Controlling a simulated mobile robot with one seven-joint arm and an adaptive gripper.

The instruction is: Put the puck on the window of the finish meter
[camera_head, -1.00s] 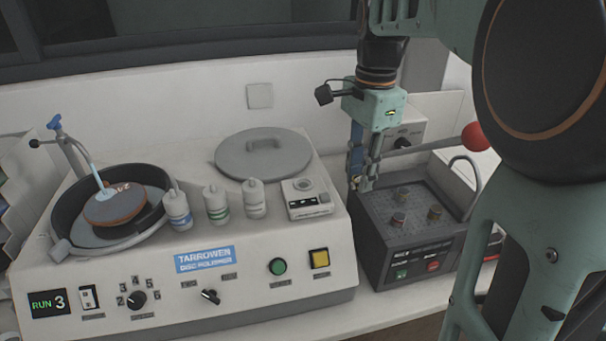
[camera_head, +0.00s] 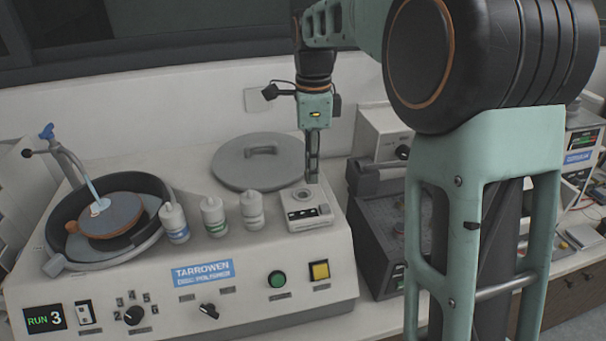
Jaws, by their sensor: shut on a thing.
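The finish meter (camera_head: 309,213) is a small pale box with a dark display, on the right part of the polisher's top. Its round window (camera_head: 302,195) is on its upper face and looks bare. My gripper (camera_head: 312,178) points down just above and behind the meter, slightly right of the window. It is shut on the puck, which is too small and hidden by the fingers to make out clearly. I cannot tell the exact gap between the fingertips and the meter.
Several white bottles, one of them green-banded (camera_head: 214,217), stand left of the meter. A grey round lid (camera_head: 258,165) lies behind it. The polishing bowl (camera_head: 70,214) is at far left. A dark press unit (camera_head: 376,262) stands to the right, partly behind my arm.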

